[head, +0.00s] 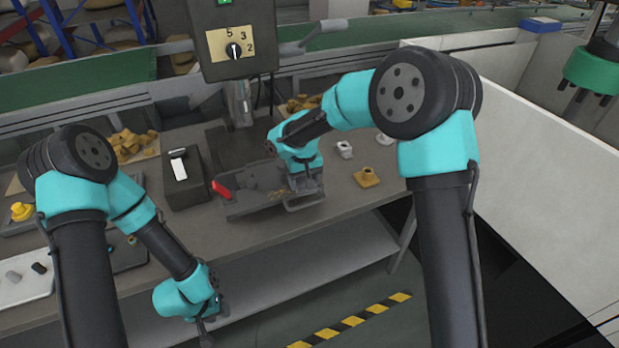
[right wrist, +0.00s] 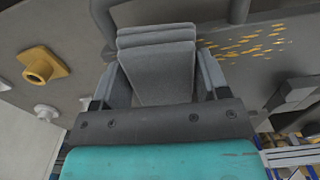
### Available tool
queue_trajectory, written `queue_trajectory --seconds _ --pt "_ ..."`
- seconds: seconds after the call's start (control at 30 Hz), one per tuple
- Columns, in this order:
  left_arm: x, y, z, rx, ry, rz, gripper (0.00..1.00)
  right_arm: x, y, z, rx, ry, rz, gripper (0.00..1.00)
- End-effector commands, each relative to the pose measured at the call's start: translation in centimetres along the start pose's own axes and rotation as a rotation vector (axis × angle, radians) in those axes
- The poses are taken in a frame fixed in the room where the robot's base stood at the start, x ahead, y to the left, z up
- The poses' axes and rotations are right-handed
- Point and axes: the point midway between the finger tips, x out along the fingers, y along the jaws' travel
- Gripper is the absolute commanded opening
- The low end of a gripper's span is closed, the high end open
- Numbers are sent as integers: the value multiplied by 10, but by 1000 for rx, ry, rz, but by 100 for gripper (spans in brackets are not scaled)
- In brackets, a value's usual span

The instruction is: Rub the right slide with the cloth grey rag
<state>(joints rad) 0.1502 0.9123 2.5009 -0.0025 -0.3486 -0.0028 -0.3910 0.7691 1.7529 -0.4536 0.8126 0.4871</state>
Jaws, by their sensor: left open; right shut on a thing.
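My right gripper (right wrist: 163,85) is shut on the grey rag (right wrist: 157,50), which is folded in layers between the two fingers. In the head view the right gripper (head: 307,182) is low over the right part of a grey metal fixture (head: 240,208) with a red handle (head: 221,189). Gold chips (right wrist: 245,42) lie on the grey surface beside the rag in the right wrist view. I cannot tell whether the rag touches that surface, nor make out the right slide's outline. My left gripper (head: 205,334) is open and empty, pointing down in front of the bench edge.
A yellow flanged part (head: 367,177) and a small white part (head: 344,149) stand right of the fixture. The bench front (head: 200,240) is clear.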

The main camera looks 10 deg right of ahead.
Motion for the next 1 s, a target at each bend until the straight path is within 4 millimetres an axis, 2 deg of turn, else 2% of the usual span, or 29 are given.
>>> queue_trajectory --seconds 0.07,0.17,0.53,0.57,0.67,0.83,0.87,0.9,1.0 --pt "0 0 0 0 0 0 41 1 -10 0 -10 2 -3 43" --pt "0 0 0 0 0 0 41 2 -13 0 -10 2 -3 36" --pt "0 0 0 0 0 0 41 3 -18 1 -13 1 -5 37" --pt "0 0 0 0 0 0 41 3 -19 1 -13 1 -5 34" --pt "0 0 0 0 0 0 41 3 -26 1 -14 0 -5 38" --pt "0 0 0 0 0 0 41 3 -38 2 -15 -1 -4 51" --pt "0 0 0 0 0 0 41 3 -40 2 -15 -1 -4 50" --pt "0 0 0 0 0 0 41 2 -42 3 -15 -1 -4 42" --pt "0 0 0 0 0 0 41 1 -47 3 -11 -1 -3 40"
